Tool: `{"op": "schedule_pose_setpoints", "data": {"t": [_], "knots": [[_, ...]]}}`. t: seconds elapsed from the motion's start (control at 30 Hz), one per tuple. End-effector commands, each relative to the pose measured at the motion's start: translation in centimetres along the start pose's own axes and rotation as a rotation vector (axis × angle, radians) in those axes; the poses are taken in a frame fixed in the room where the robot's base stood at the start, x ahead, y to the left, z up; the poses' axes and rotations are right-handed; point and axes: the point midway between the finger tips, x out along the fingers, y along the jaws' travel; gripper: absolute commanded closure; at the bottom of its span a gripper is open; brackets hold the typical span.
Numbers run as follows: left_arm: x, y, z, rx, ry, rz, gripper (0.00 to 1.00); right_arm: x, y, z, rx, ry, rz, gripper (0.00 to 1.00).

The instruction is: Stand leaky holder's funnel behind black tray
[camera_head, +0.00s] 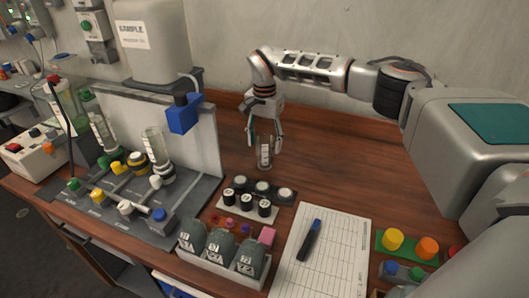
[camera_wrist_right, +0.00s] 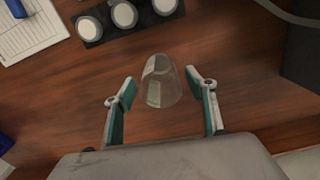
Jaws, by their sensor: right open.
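A clear funnel (camera_head: 264,156) with a pale patch stands on the wooden table just behind the black tray (camera_head: 240,183). In the right wrist view the funnel (camera_wrist_right: 160,82) lies between my two spread fingers, with a gap on each side. My right gripper (camera_head: 265,141) is open, pointing down around the funnel. The black tray also shows in the right wrist view (camera_wrist_right: 104,12) and carries several pale round pieces. A grey rig (camera_head: 180,207) at the left has clear holders, such as one (camera_head: 154,146); I cannot tell which leaks. My left gripper is not in view.
A white rack (camera_head: 235,211) with black-capped vials stands in front of the black tray. A box of grey pouches (camera_head: 219,270), a paper sheet (camera_head: 345,235) and a blue marker (camera_head: 309,240) are nearer. Table behind and right of the funnel is clear.

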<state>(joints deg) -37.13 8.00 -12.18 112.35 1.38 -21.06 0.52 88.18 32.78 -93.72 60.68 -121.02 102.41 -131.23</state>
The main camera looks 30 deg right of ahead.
Motion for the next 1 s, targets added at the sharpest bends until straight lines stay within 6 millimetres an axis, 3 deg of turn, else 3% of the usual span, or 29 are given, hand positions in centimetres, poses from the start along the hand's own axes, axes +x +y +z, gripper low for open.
{"op": "schedule_pose_setpoints", "data": {"t": [0.2,0.4,1.0], "knots": [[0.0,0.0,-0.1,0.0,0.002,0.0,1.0,-4.3,0.0,-0.1,0.0,0.002,-0.001,0.44],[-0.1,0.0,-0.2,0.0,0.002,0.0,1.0,-6.4,0.0,0.0,0.0,0.0,0.0,0.44],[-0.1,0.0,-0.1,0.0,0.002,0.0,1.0,-6.8,0.0,0.0,0.0,0.0,0.001,0.44]]}}
